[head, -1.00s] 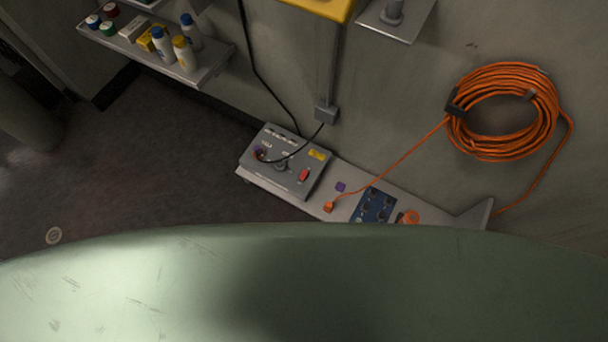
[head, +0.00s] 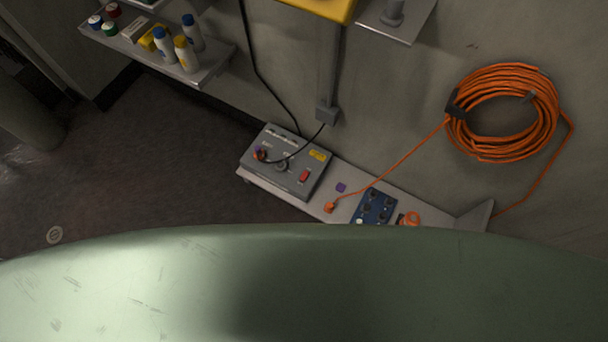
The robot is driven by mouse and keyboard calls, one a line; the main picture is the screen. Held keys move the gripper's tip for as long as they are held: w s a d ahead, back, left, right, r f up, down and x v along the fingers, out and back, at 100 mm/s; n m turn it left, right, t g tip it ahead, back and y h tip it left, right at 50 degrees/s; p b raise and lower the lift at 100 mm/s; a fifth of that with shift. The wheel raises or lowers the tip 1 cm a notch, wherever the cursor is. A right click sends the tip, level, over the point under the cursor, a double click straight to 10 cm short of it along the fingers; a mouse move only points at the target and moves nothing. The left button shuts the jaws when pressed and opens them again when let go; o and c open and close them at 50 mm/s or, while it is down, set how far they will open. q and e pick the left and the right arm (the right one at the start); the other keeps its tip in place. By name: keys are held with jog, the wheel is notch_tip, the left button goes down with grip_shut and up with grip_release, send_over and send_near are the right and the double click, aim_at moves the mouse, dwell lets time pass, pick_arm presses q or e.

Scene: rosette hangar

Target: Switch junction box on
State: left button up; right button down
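A grey junction box (head: 286,162) sits on the left part of a low wall shelf in the head view. Its top face carries a red switch (head: 304,175), a yellow label (head: 317,155), a round dark knob (head: 281,166) and a purple and red connector at its left. A black cable runs from the wall over the box to its face. The switch is too small to tell its position. Neither gripper shows in the view.
An orange cable coil (head: 504,112) hangs on the wall. A bottle shelf (head: 211,74) is at upper left. A large pale green surface (head: 150,285) fills the bottom.

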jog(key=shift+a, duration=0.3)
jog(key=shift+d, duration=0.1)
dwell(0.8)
